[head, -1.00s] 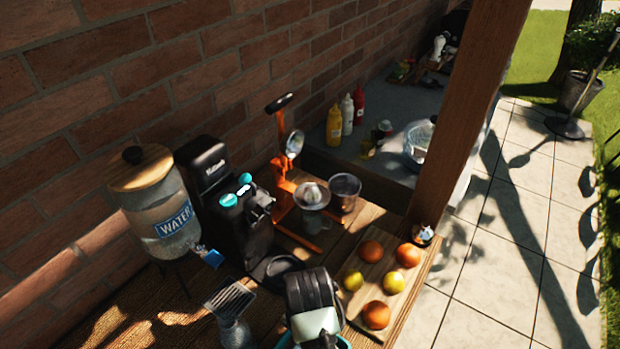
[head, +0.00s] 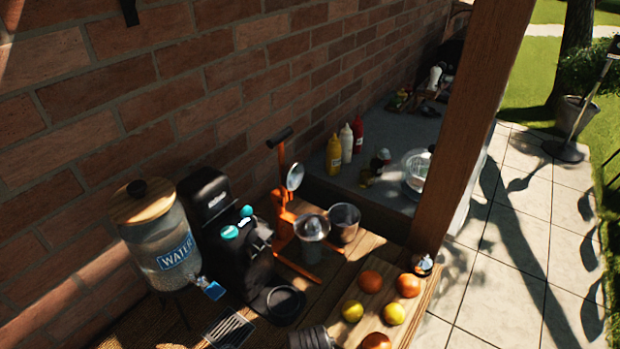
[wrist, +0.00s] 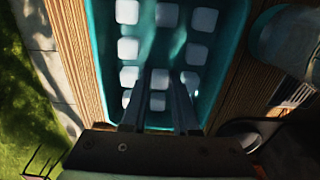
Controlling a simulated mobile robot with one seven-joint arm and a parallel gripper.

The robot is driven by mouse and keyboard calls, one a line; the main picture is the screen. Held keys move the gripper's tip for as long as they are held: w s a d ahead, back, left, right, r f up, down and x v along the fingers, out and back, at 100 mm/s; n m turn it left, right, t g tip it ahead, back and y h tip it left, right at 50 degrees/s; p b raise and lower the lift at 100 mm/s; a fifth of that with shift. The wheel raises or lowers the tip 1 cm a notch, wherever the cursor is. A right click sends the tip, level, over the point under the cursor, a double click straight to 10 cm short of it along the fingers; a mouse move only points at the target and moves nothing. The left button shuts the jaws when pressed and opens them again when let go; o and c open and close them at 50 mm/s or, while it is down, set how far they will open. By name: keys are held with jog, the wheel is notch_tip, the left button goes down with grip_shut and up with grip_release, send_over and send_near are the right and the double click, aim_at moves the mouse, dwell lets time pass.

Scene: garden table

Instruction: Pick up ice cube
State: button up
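White ice cubes lie in loose rows in a teal tray (wrist: 235,52) in the wrist view. One ice cube (wrist: 159,79) shows between the fingertips of my gripper (wrist: 158,76), with another (wrist: 157,101) just below it in the picture. The two dark fingers stand apart, pointing into the tray, so my gripper is open. Whether the fingers touch a cube is hard to tell in the shade. In the head view the tray and the fingertips are out of sight; only a dark part of my arm shows at the bottom edge.
A water dispenser (head: 158,240), a black coffee machine (head: 225,235) and an orange juicer (head: 284,215) stand along the brick wall. A board (head: 345,310) with oranges and lemons lies by the wooden post (head: 465,130). A glass (wrist: 285,40) stands right of the tray.

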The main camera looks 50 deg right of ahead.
grip_shut()
notch_tip(320, 180, up, 10)
jog(key=b, duration=0.1)
dwell(0.5)
